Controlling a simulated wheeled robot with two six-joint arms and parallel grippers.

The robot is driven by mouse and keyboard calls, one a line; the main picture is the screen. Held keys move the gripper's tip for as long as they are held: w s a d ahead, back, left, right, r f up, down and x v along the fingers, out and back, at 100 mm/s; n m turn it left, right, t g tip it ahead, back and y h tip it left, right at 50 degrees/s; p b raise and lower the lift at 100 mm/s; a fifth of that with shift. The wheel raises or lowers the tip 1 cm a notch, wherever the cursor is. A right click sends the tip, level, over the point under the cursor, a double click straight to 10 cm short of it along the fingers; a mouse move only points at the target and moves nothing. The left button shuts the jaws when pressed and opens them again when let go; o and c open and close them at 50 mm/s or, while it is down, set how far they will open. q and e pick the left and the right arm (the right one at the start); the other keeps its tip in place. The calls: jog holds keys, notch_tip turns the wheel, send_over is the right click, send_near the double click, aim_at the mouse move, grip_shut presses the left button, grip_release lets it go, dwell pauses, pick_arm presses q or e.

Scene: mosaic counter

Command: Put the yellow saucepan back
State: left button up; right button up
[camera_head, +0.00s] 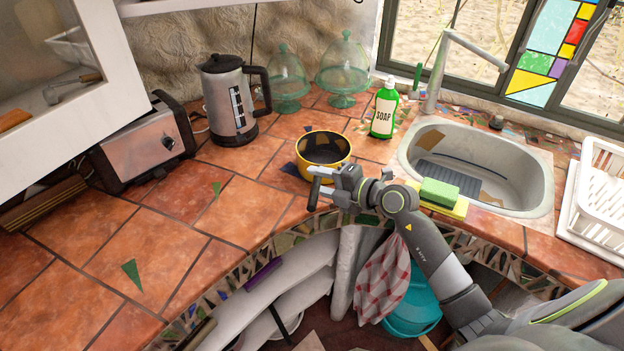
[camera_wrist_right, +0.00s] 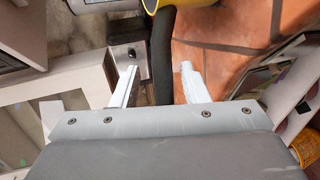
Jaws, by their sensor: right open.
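The yellow saucepan (camera_head: 314,164) stands upright on the tiled counter, left of the soap bottle; its inside is dark and looks empty. My right gripper (camera_head: 322,184) is at the counter's front edge, just in front of the pan. In the right wrist view the pan's yellow side (camera_wrist_right: 212,5) shows at the top, and its dark handle (camera_wrist_right: 162,50) runs down between my two fingers (camera_wrist_right: 159,72). The fingers are open, with a gap on either side of the handle. The handle is partly hidden by the gripper in the head view. My left gripper is out of view.
A kettle (camera_head: 230,105), glass domes (camera_head: 288,75) and a toaster (camera_head: 145,148) stand at the back left. The soap bottle (camera_head: 384,112), green sponge (camera_head: 438,192), sink (camera_head: 530,163) and white rack (camera_head: 598,195) are to the right. Open shelves (camera_head: 290,285) lie below. The left counter is mostly clear.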

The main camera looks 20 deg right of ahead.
jog(key=v, duration=0.9)
jog(key=shift+b, duration=0.35)
